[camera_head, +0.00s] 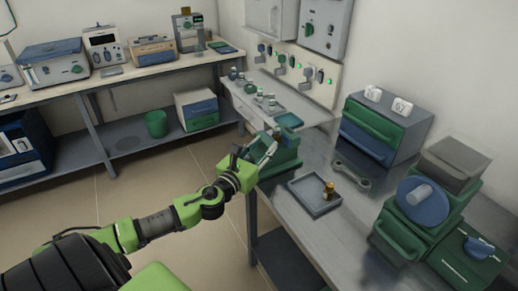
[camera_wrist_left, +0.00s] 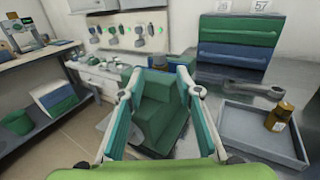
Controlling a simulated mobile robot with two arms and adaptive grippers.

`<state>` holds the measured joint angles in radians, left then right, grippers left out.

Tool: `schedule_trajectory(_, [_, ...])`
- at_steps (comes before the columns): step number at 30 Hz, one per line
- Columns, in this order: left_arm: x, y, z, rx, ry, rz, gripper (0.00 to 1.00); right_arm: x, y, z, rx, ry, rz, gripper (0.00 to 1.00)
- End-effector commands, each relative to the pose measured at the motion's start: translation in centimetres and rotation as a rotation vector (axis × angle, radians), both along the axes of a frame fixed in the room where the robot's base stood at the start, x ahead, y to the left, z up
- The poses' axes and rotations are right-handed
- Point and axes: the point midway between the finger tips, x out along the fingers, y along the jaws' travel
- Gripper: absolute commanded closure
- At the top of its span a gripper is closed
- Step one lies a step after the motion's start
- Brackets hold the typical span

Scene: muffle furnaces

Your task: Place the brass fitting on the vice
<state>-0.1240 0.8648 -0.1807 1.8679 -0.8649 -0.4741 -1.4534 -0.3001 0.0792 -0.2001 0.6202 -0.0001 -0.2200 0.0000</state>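The brass fitting (camera_head: 329,190) stands upright in a shallow grey tray (camera_head: 316,208) on the right bench. It also shows in the left wrist view (camera_wrist_left: 279,117), right of my gripper. A green stepped block (camera_head: 286,158), which looks like the vice, stands at the bench's left edge. In the left wrist view the block (camera_wrist_left: 160,112) shows between my fingers, but I cannot tell whether they touch it. My left gripper (camera_head: 263,148) is at this block, with its fingers (camera_wrist_left: 155,78) spread wide and no fitting between them. My right gripper is not in view.
A wrench (camera_head: 352,174) lies behind the tray. A grey cabinet with green and blue drawers (camera_head: 370,135) stands at the back. A green machine with a blue disc (camera_head: 415,215) stands at the right. Small items (camera_head: 262,100) line the bench's far end.

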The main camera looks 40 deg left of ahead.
Motion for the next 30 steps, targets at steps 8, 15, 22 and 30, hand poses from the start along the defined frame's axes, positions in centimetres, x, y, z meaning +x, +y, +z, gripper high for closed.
schedule_trajectory(8, [-2.2, -0.3, 0.2, 0.002, -0.003, 0.000, 0.68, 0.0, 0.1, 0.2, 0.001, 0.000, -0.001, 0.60])
schedule_trajectory(15, [-2.4, -0.3, 0.3, 0.003, -0.005, 0.000, 0.68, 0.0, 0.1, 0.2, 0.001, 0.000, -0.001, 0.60])
schedule_trajectory(22, [-2.3, -0.3, 0.3, 0.003, -0.005, 0.000, 0.68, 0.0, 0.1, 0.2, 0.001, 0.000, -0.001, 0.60])
schedule_trajectory(30, [-3.1, -0.5, -0.6, -0.123, -0.004, 0.037, 0.68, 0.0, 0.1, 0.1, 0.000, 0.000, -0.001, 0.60])
